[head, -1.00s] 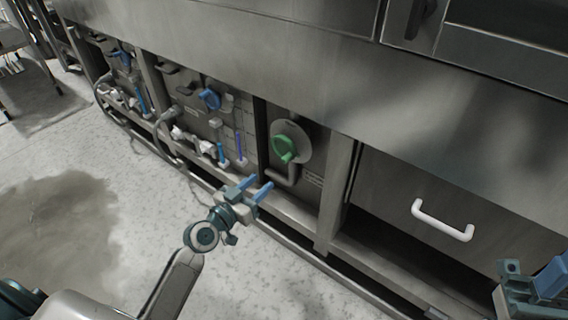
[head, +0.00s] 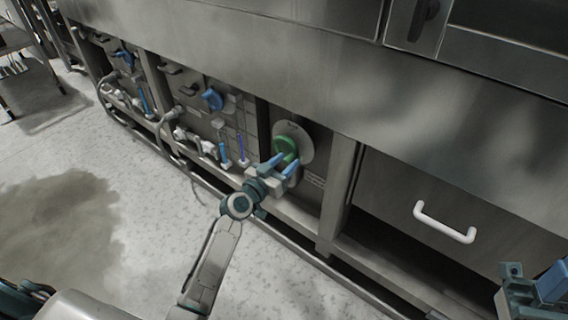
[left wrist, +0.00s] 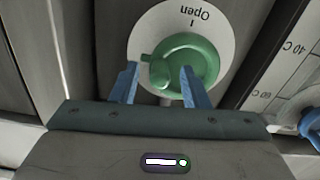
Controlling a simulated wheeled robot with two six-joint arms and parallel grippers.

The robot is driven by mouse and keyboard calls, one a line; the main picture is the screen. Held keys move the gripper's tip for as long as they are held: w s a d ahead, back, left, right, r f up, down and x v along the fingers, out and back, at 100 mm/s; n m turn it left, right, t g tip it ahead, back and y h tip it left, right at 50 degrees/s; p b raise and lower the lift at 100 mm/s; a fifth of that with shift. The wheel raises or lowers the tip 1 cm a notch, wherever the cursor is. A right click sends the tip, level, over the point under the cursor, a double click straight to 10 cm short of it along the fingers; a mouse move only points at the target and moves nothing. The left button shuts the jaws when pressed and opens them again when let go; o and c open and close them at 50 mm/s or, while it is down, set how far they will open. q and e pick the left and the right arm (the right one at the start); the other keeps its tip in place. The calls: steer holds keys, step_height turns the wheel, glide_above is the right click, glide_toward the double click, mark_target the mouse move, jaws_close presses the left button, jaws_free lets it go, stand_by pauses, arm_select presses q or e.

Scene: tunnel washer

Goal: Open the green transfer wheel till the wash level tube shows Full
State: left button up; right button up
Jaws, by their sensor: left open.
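The green transfer wheel (head: 286,147) sits on a round pale plate low on the machine front. In the left wrist view the wheel (left wrist: 190,58) fills the middle, on a white disc (left wrist: 225,28) with "Open" lettering seen upside down. My left gripper (head: 282,164) is open, its blue fingertips at the wheel. In the left wrist view the fingers (left wrist: 156,84) lie either side of the wheel's lower part; contact is unclear. Two tubes with blue and violet fill (head: 241,147) (head: 224,152) stand left of the wheel. Their level marks are too small to read. My right gripper (head: 540,285) is at the lower right edge.
A blue wheel (head: 212,98) and pipes are further left on the machine. A white handle (head: 445,222) is on a panel at right. A steel ledge overhangs the wheel. A frame post (head: 337,195) stands just right of it. The floor in front is clear, with a dark stain.

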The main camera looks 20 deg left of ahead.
arm_select(q)
jaws_close()
